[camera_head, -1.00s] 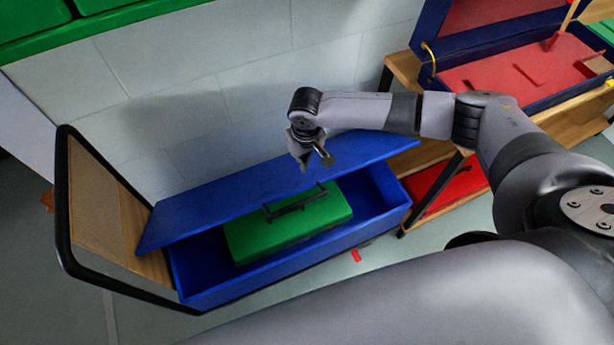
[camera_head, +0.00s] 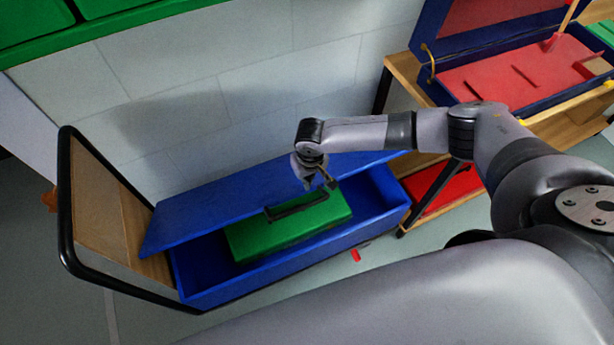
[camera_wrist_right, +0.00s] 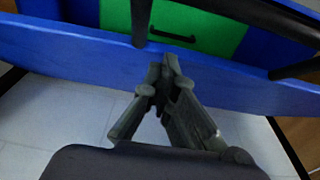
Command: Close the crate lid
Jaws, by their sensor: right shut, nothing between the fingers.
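The blue crate (camera_head: 245,285) stands low by the wall, and its blue lid (camera_head: 205,212) is tilted partly open over it. A black handle (camera_head: 285,210) sits on the lid's front edge. A green case (camera_head: 290,230) lies inside the crate, partly hidden by the lid. My right gripper (camera_head: 329,184) is shut and empty, pointing down by the lid's right half. In the right wrist view, its fingertips (camera_wrist_right: 168,62) overlap the lid's edge (camera_wrist_right: 80,48) beside the handle (camera_wrist_right: 141,22); I cannot tell whether they touch. My left gripper is out of view.
A wooden panel with a black frame (camera_head: 68,225) stands at the crate's left end. A wooden bench (camera_head: 402,72) with an open blue case (camera_head: 520,80), lined red, is at right. A small red piece (camera_head: 355,255) lies on the floor in front.

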